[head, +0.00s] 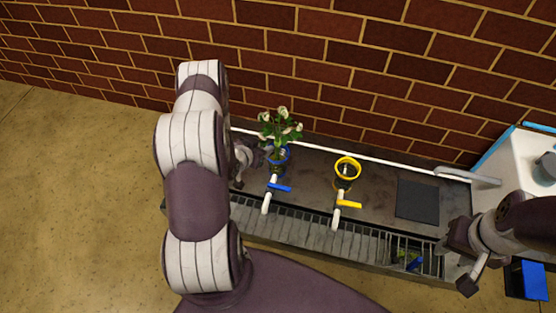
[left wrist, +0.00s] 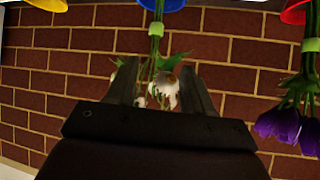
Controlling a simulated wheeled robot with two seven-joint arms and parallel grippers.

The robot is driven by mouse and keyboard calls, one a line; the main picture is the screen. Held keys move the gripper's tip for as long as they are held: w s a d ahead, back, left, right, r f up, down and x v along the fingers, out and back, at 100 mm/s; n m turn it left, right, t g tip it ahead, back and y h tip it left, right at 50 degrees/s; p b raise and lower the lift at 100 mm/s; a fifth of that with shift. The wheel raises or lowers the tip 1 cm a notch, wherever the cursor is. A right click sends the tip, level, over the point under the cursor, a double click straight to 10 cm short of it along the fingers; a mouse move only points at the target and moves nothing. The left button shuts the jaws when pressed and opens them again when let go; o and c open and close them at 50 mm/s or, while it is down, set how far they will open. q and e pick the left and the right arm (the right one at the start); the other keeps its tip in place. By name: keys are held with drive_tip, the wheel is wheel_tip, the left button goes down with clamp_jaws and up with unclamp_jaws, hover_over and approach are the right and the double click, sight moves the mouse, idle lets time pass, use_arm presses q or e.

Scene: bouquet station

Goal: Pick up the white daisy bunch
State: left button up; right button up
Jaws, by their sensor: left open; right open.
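The white daisy bunch (head: 280,127) stands upright in a blue-rimmed holder (head: 278,157) in the head view, with white heads and green leaves. In the left wrist view, which looks upside down, its white flowers (left wrist: 165,90) show between my left fingers, with a green tie on the stems. My left gripper (head: 250,163) is open, just left of the blue holder in the head view; it also shows in the left wrist view (left wrist: 160,82). I cannot tell whether the fingers touch the bunch. My right gripper (head: 460,268) is open and empty at the lower right.
A yellow-rimmed holder (head: 347,167) stands right of the blue one. Blue and yellow valve handles and a grate (head: 320,237) lie in front. Purple flowers (left wrist: 280,125) hang from a red holder in the left wrist view. A brick wall (head: 310,60) closes the back.

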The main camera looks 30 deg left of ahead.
sight(276, 141)
use_arm(q)
wheel_tip(276, 141, down, 8)
drive_tip(key=s+f+t+b, duration=0.1)
drive_tip(key=t+b, duration=0.6)
drive_tip(key=shift+h, duration=0.3)
drive_tip(key=w+b, duration=0.2)
drive_tip(key=w, duration=0.1)
drive_tip(key=w+r+b, duration=0.1)
drive_tip(key=w+b, duration=0.1)
drive_tip(key=w, duration=0.2)
drive_tip(key=w+b, duration=0.1)
drive_tip(key=w, duration=0.3)
drive_tip(key=shift+d+r+b, duration=0.15)
drive_tip(key=shift+d+b, duration=0.25)
drive_tip(key=shift+w+r, duration=0.15)
drive_tip(key=shift+r, duration=0.05)
clamp_jaws()
use_arm(e)
wheel_tip(276, 141, down, 17)
drive_tip(key=shift+r, duration=0.15)
